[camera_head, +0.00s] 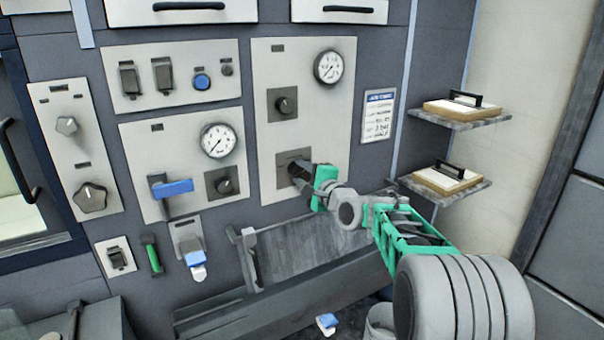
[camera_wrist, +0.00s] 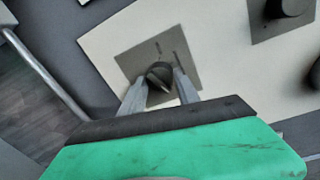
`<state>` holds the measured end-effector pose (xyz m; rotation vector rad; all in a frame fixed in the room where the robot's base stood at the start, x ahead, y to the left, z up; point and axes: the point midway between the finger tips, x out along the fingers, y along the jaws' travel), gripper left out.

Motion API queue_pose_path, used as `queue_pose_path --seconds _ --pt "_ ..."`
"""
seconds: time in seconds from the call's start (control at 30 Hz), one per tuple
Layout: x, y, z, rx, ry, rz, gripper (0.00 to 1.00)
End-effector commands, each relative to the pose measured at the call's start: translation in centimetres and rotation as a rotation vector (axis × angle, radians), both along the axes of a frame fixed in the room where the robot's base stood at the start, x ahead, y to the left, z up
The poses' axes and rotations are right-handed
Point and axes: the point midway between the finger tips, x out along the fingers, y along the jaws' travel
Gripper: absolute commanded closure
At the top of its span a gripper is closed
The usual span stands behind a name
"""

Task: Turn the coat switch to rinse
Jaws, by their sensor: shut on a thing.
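A dark rotary switch knob (camera_wrist: 160,75) sits on a square grey plate (camera_wrist: 190,90) in the wrist view. My gripper (camera_wrist: 160,88) is shut on this knob, one finger on each side. In the head view my gripper (camera_head: 303,180) reaches the lower grey plate (camera_head: 284,157) on the tall right-hand panel and hides most of the knob there. The marks on the plate are too small to read, so I cannot tell which switch it is or which setting it points to.
Above the gripped knob are another knob (camera_head: 286,105) and a gauge (camera_head: 329,67). Left of it are a blue-handled lever (camera_head: 172,188) and a small knob (camera_head: 225,185). Shelves with handled boards (camera_head: 447,178) stand right. A sloped grey tray (camera_head: 310,250) lies below.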

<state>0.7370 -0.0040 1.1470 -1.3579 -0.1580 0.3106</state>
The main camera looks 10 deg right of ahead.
Motion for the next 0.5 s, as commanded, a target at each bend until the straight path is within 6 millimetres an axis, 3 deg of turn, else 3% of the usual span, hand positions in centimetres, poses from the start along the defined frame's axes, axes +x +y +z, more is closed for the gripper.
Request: queue_pose_path --seconds 0.23,0.27,0.5 --pt "-0.01 0.0 -0.08 0.001 0.001 0.0 1.0" --pt "-0.01 0.0 -0.08 0.001 0.001 0.0 0.6" --pt "0.01 0.0 -0.05 0.0 0.001 0.0 0.4"
